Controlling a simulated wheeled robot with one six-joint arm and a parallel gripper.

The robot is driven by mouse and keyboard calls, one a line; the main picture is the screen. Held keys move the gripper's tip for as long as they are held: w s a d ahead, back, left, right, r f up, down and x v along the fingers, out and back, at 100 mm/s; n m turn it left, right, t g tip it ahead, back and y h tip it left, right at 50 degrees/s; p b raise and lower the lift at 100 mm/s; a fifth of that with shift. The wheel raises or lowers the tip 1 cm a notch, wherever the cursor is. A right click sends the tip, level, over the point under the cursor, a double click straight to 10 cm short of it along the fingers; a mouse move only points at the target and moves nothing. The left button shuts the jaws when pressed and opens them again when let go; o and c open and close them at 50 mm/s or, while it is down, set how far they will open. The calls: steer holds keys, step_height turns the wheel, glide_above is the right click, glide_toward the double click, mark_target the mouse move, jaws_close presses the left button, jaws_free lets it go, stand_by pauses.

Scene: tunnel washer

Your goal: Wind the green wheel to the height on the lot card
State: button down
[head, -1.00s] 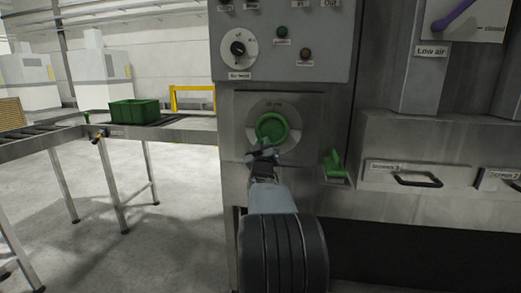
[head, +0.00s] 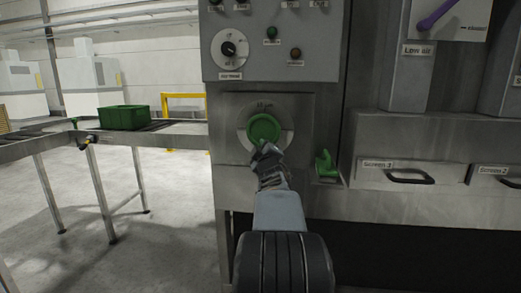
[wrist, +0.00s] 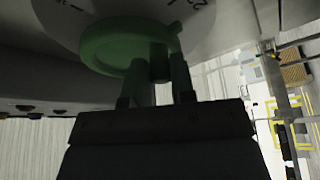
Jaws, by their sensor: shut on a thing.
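The green wheel (head: 264,128) sits on a round pale dial on the washer's grey front panel, in the middle of the head view. In the wrist view the green wheel (wrist: 125,45) is close up, at the top. My gripper (head: 268,152) reaches it from below and is shut on its lower edge. The finger pads look green in the wrist view, so the exact contact is hard to make out. Small marks on the dial (wrist: 205,12) are too small to read. I see no lot card that I can make out.
A green lever (head: 326,163) sits just right of the wheel. Above is a panel with a black knob (head: 229,49). Drawers with handles (head: 410,177) are at right. A roller table with a green crate (head: 124,117) stands at left. Floor between is clear.

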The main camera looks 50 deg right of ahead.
steer(key=shift+s+d+r, duration=0.1)
steer(key=shift+r, duration=0.05)
steer(key=c, duration=1.2)
jaws_free()
steer(key=shift+d, duration=0.1)
steer(key=shift+o, duration=1.2)
steer(key=shift+a, duration=0.2)
steer(key=v, duration=1.3)
steer(key=shift+s+a+f, duration=0.2)
steer(key=shift+s+f, duration=0.05)
